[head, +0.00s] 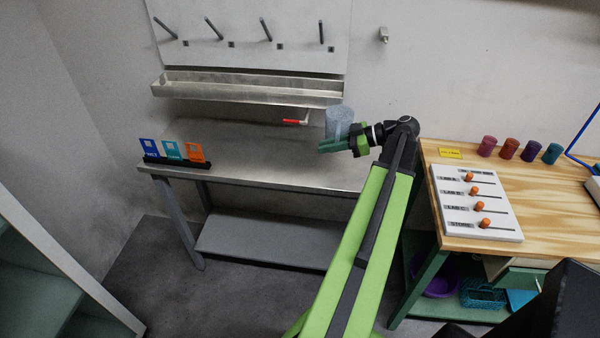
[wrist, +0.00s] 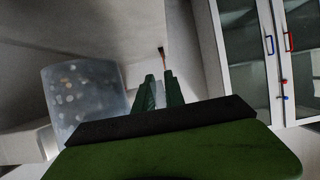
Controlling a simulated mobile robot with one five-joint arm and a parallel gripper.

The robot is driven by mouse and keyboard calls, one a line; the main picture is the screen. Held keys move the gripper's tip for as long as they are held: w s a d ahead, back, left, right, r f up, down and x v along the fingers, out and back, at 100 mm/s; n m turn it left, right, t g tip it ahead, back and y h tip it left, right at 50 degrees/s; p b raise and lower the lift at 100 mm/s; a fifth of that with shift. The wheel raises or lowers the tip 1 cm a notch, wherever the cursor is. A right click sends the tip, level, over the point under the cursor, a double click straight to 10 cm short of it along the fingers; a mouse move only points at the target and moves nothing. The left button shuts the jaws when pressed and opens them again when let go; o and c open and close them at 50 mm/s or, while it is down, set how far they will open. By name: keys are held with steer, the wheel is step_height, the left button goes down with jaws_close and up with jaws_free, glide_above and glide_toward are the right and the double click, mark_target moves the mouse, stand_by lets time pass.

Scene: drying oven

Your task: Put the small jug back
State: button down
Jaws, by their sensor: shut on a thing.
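The small jug (head: 339,120) is translucent blue-grey and is held above the right end of the steel bench, in front of the trough. It fills the left of the wrist view (wrist: 88,98), beside my fingers. My gripper (head: 334,145) is shut on the jug, apparently at its handle. In the wrist view the fingers (wrist: 160,92) are close together with a pale strip between them. The exact grip is partly hidden.
A pegboard with several bare pegs (head: 266,30) hangs above a steel trough (head: 245,90). A red-handled tap (head: 293,122) sits below it. Coloured cards (head: 172,151) stand at the left end of the steel bench (head: 255,165). A wooden bench (head: 550,205) with jars and a slider panel (head: 475,203) stands right.

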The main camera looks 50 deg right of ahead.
steer(key=b+x, duration=0.2)
steer(key=x, duration=0.2)
steer(key=s+a+f+b+x, duration=0.1)
steer(key=b+x, duration=0.1)
steer(key=x, duration=0.2)
steer(key=f+b+x, duration=0.1)
steer(key=b+x, duration=0.1)
steer(key=x, duration=0.2)
steer(key=shift+s+a+f+b, duration=0.1)
steer(key=shift+a+f+b, duration=0.05)
steer(key=shift+a+b, duration=0.2)
steer(key=shift+a, duration=0.1)
step_height(320, 180, down, 4)
steer(key=b, duration=0.4)
steer(key=shift+f, duration=0.15)
steer(key=shift+r, duration=0.2)
steer(key=shift+f, duration=0.1)
steer(key=c, duration=1.4)
jaws_free()
